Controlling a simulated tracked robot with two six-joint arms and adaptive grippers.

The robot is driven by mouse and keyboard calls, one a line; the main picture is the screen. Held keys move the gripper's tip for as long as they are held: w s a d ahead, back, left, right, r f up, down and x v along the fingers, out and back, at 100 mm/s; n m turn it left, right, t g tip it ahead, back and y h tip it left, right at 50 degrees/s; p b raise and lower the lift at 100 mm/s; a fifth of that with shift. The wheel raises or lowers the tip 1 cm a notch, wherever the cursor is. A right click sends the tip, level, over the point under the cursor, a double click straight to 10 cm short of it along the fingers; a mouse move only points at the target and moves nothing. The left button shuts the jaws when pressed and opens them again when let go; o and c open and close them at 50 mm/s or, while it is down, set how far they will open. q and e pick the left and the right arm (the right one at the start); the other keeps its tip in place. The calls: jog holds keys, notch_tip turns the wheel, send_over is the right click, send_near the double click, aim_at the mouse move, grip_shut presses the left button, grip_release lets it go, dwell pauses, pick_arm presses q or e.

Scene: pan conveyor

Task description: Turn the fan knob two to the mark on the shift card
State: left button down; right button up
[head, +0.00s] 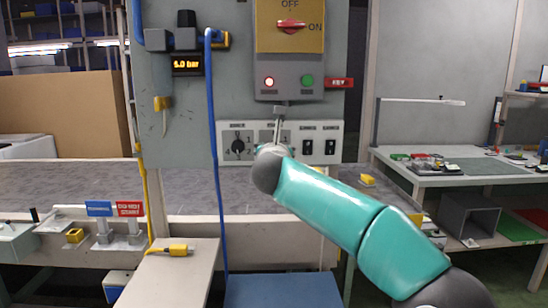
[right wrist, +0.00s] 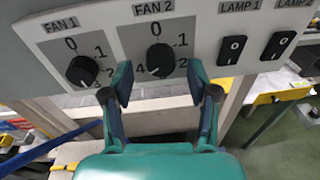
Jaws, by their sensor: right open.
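In the right wrist view, the round black fan 2 knob (right wrist: 159,60) sits on a white panel under the label FAN 2, with 0 above it, 1 to its upper right and 4 to its left. In the head view my right gripper (head: 281,125) hides most of the fan 2 dial. I cannot make out a shift card. My left gripper is not in view.
The fan 1 knob (right wrist: 82,70) is close on the left. Two lamp switches, lamp 1 (right wrist: 232,50) and lamp 2 (right wrist: 278,45), are on the right. A grey box with lights (head: 290,81) sits above the panel. A blue cable (head: 213,150) hangs to its left.

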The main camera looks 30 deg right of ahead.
jog(key=f+v, duration=0.1)
jog(key=v, duration=0.9)
jog(key=shift+r, duration=0.4)
jog(key=shift+s+a, duration=0.1)
